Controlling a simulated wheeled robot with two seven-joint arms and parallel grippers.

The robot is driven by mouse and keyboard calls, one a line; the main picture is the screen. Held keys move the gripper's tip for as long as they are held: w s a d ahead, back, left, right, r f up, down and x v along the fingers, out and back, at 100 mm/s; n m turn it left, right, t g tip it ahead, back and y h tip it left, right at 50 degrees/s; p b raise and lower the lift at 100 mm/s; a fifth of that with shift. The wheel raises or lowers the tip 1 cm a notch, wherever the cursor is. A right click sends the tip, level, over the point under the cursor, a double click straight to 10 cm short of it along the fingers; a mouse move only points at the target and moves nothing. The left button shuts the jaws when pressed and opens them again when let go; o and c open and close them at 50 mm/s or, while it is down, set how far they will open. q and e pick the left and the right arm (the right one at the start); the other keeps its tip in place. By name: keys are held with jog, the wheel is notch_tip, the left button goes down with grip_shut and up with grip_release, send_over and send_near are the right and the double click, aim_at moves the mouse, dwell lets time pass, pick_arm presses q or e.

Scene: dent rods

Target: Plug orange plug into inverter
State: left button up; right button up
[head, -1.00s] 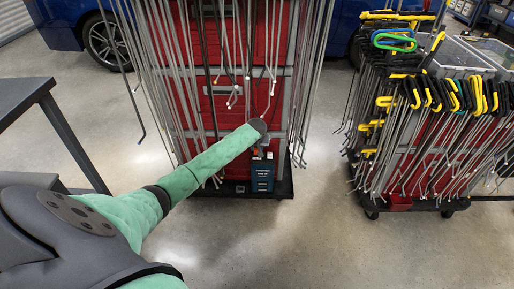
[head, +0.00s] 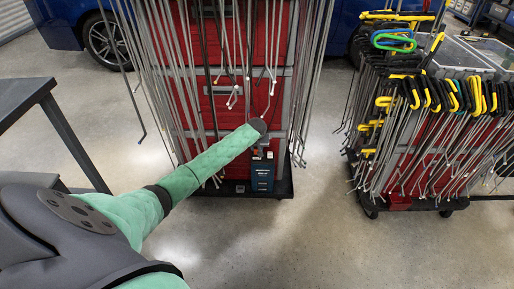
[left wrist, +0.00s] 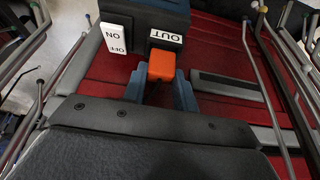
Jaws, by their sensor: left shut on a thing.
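The inverter (head: 262,176) is a dark blue box standing on the black base of the rod cart. In the left wrist view the inverter (left wrist: 146,19) shows at the top, with a white OUT label and a white ON/OFF piece. My left gripper (head: 262,151) is just above the inverter, mostly hidden behind my arm. In the left wrist view the blue fingers of the gripper (left wrist: 160,86) are shut on the orange plug (left wrist: 161,66). The plug's far end is right below the OUT label. I cannot tell whether it is in the socket. My right gripper is not in view.
Long metal rods (head: 300,80) hang around the red cart panel (head: 228,110), close on both sides of my arm. A second cart (head: 400,203) with yellow-handled rods stands at the right. A grey table (head: 25,92) is at the left. The floor between the carts is clear.

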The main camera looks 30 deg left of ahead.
pick_arm(q)
jog(key=shift+p, duration=0.4)
dwell(0.6)
jog(key=shift+f, duration=0.3)
jog(key=shift+f, duration=0.1)
jog(key=shift+f, duration=0.15)
dwell(0.4)
